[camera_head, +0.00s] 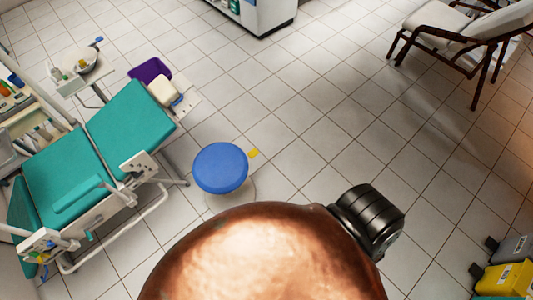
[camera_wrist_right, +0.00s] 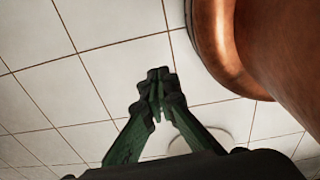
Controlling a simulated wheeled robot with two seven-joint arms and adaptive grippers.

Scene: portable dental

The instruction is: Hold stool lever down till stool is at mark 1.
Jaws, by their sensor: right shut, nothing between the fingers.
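The stool with a round blue seat (camera_head: 221,167) stands on the tiled floor in the middle of the head view. A small yellow piece (camera_head: 253,153) shows at the right edge of its seat; I cannot tell whether it is the lever or a mark. A pale ring-shaped base shows faintly under the seat. My right gripper (camera_wrist_right: 160,80) shows in the right wrist view with its dark green fingers together and nothing between them. A pale round shape lies on the floor behind it. The right gripper is hidden in the head view, and the left gripper is in neither view.
A teal dental chair (camera_head: 66,172) stands left of the stool. A purple bin (camera_head: 150,70) and a side tray (camera_head: 80,68) are behind it. A white cabinet (camera_head: 262,15) is at the back. A brown-framed lounge chair (camera_head: 470,35) stands far right. The floor right of the stool is clear.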

